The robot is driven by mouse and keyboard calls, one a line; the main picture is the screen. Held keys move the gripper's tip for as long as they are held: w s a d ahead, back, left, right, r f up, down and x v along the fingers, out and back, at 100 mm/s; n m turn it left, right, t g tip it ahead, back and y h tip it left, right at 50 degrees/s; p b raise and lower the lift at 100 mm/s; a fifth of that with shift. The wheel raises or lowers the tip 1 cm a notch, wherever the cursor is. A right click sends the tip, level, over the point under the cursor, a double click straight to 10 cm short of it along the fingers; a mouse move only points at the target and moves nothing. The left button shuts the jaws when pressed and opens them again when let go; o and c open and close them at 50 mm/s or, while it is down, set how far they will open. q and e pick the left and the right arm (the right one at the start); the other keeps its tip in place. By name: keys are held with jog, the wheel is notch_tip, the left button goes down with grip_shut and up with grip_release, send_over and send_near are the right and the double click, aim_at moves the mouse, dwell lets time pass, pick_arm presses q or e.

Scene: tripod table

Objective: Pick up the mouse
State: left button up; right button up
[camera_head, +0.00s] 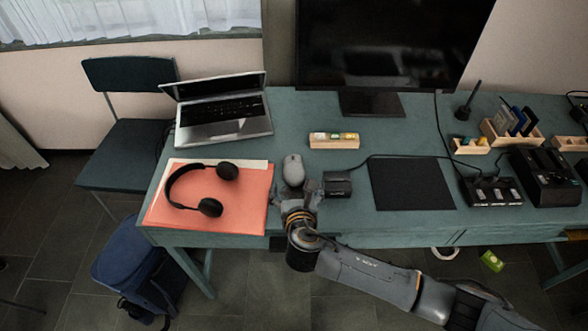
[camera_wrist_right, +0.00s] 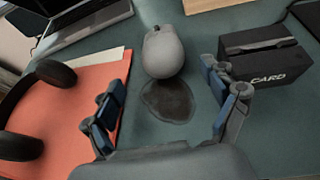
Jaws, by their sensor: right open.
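The grey mouse (camera_head: 293,170) stands on the green table (camera_head: 330,212), just beyond my right gripper (camera_head: 299,191). In the right wrist view the mouse (camera_wrist_right: 163,52) lies ahead of the open fingers, between their lines and touching neither. My right gripper (camera_wrist_right: 170,112) is open and empty, with a finger on each side of a dark patch (camera_wrist_right: 168,101) on the table. My left gripper is not in view.
A black box (camera_head: 337,184) marked CARD stands close to the right of my gripper. An orange folder (camera_head: 240,215) with black headphones (camera_head: 210,207) lies to the left. A laptop (camera_head: 222,110) and wooden tray (camera_head: 334,144) are behind. A black mat (camera_head: 410,184) lies right.

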aim_at(296, 180)
jog(key=x, duration=0.5)
jog(key=shift+w+d+f, duration=0.15)
jog(key=shift+w+d, duration=0.05)
jog(key=shift+w, duration=0.1)
jog(key=c, duration=1.3)
